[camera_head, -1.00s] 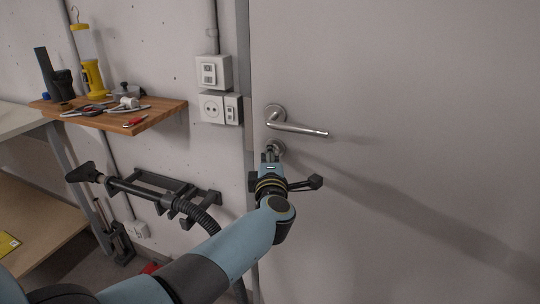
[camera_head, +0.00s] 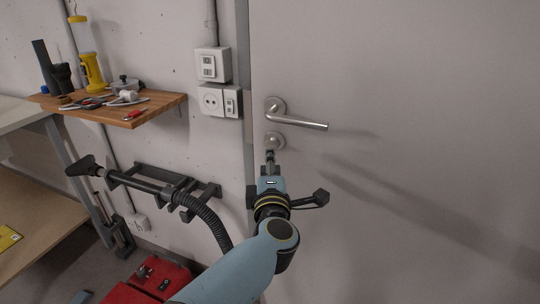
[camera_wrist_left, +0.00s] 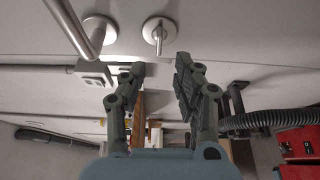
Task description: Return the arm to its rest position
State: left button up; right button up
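My left gripper (camera_head: 270,158) is in front of the light grey door (camera_head: 420,90), just below the round lock plate (camera_head: 274,141). In the left wrist view its two fingers (camera_wrist_left: 155,75) stand apart with nothing between them. They are clear of the lock plate (camera_wrist_left: 159,32), which has a small metal piece sticking out of its middle. The silver door handle (camera_head: 300,117) is above the gripper and level; it also shows in the left wrist view (camera_wrist_left: 72,25). My right gripper is in neither view.
A wooden shelf (camera_head: 155,108) with tools is on the wall at the left. A black vacuum hose (camera_head: 208,217) and its wall rack hang left of my arm. A red machine (camera_head: 150,282) stands on the floor below. Space right of the arm is clear.

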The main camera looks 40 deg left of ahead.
pick_arm(q)
jog(key=shift+s+d, duration=0.2)
dwell(0.4)
jog(key=s+d+f+m+g+h+b, duration=0.15)
jog(key=s+f+m, duration=0.4)
jog(key=f, duration=0.55)
jog(key=s+f+m+g+h+b, duration=0.15)
jog(key=s+f+m+h, duration=0.35)
jog(key=f, duration=0.6)
jog(key=s+f+m+h+b, duration=0.15)
jog(key=s+f+m, duration=0.25)
jog(key=s+f, duration=0.45)
jog(key=s+f+m+g, duration=0.3)
jog(key=s+f, duration=0.3)
jog(key=s, duration=0.4)
jog(key=s+f+m+g+h+b, duration=0.1)
jog(key=s+f+m+g, duration=0.3)
jog(key=s+f, duration=0.3)
jog(key=s+a+f+m+g+b, duration=0.1)
jog(key=s+f+m+g, duration=0.2)
jog(key=s, duration=1)
notch_tip(320, 180, down, 4)
jog(key=shift+r+m+g+h, duration=0.3)
jog(key=shift+m+h, duration=0.1)
jog(key=shift+m, duration=0.15)
jog(key=shift+a, duration=0.1)
